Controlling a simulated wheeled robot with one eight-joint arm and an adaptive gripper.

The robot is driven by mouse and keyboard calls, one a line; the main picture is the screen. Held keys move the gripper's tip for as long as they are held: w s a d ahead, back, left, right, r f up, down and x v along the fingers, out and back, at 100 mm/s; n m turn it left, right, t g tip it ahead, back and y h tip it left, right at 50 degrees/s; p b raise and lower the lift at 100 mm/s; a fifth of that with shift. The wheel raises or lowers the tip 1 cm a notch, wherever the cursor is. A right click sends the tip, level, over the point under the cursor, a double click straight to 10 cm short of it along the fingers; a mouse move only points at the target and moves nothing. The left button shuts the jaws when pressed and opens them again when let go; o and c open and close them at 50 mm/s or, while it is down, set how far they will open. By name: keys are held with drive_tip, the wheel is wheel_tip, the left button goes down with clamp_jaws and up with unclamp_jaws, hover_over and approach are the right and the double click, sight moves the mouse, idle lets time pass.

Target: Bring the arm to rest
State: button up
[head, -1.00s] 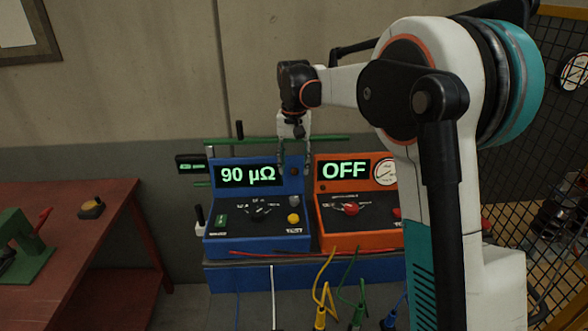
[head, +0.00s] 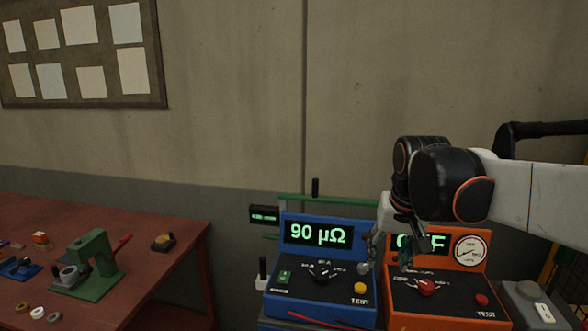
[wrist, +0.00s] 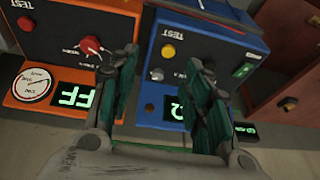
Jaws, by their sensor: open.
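My gripper (head: 388,258) hangs in front of the two test instruments in the head view, between their displays. In the wrist view my gripper (wrist: 163,90) has its two fingers well apart with nothing between them. The blue instrument (head: 320,298) reads 90 µΩ and has a yellow TEST button. The orange instrument (head: 450,308) shows OFF, partly hidden by my gripper, and has a red knob, a red TEST button and a round gauge. Both also show upside down in the wrist view, the blue one (wrist: 200,40) at right and the orange one (wrist: 60,45) at left.
A red table (head: 150,235) at the left carries a green fixture (head: 92,265) and several small parts. A green rail (head: 345,198) runs behind the instruments. A grey box (head: 530,300) stands at the right. The wall above is bare apart from a notice board (head: 80,50).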

drive_tip(key=s+f+n+t+b, duration=0.1)
drive_tip(key=s+f+t, duration=0.1)
drive_tip(key=s+f, duration=0.3)
drive_tip(key=s+f+n+t+b, duration=0.1)
drive_tip(key=s+f, duration=0.3)
drive_tip(key=s, duration=0.9)
drive_tip(key=shift+f+t+b, duration=0.35)
drive_tip(key=shift+t+b, duration=0.05)
drive_tip(key=shift+b, duration=0.05)
idle(0.6)
